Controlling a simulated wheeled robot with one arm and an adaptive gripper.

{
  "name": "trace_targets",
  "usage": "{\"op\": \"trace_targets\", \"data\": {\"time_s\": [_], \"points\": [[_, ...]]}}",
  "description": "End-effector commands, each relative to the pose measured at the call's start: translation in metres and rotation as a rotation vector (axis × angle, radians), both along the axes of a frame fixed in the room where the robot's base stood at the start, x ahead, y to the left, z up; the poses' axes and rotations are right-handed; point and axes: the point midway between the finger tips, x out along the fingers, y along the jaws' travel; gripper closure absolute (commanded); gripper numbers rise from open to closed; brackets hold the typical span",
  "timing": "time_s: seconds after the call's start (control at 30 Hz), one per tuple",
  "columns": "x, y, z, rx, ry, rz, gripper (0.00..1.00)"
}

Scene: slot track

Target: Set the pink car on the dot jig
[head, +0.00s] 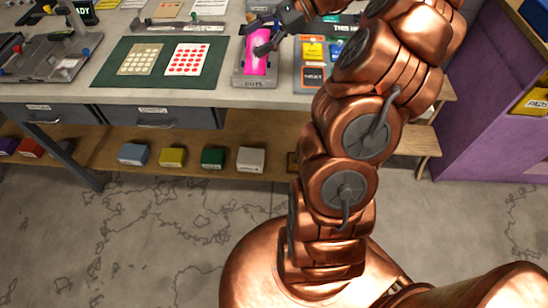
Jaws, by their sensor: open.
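The pink car (257,65) is a long bright pink shape lying on a grey jig block (255,82) near the table's front edge. The block's front label seems to read "DOTS". The car appears to rest within the block's outline, but its exact seating cannot be told. My gripper (262,42) is over the car's far half, its dark fingers spread and hiding part of it. It is open. Whether the fingers touch the car cannot be told.
Left of the jig, a dark green mat (117,72) bears a beige dotted card (140,59) and a white card with red dots (187,60). Right of it is an orange-and-grey labelled holder (312,72), close to my arm. Several coloured blocks sit on the lower shelf (190,157).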

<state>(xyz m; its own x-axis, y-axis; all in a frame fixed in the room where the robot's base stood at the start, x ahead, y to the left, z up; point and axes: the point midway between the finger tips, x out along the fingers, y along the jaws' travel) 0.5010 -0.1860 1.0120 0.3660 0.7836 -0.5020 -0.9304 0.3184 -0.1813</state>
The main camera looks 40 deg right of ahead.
Motion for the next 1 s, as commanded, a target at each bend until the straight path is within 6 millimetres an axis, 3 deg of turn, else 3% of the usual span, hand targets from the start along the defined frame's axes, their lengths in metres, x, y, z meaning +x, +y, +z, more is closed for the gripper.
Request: {"op": "trace_targets", "data": {"time_s": [0.03, 0.2, 0.4, 0.5, 0.73, 1.0], "points": [[-0.005, 0.028, 0.005, -0.044, -0.02, 0.075, 0.26], [-0.033, 0.101, 0.009, -0.191, -0.086, 0.316, 0.26], [-0.082, 0.167, 0.003, -0.356, -0.161, 0.6, 0.26], [-0.11, 0.189, -0.002, -0.439, -0.2, 0.737, 0.26], [-0.18, 0.218, -0.019, -0.615, -0.283, 1.051, 0.26], [-0.257, 0.213, -0.042, -0.799, -0.369, 1.403, 0.26]]}}
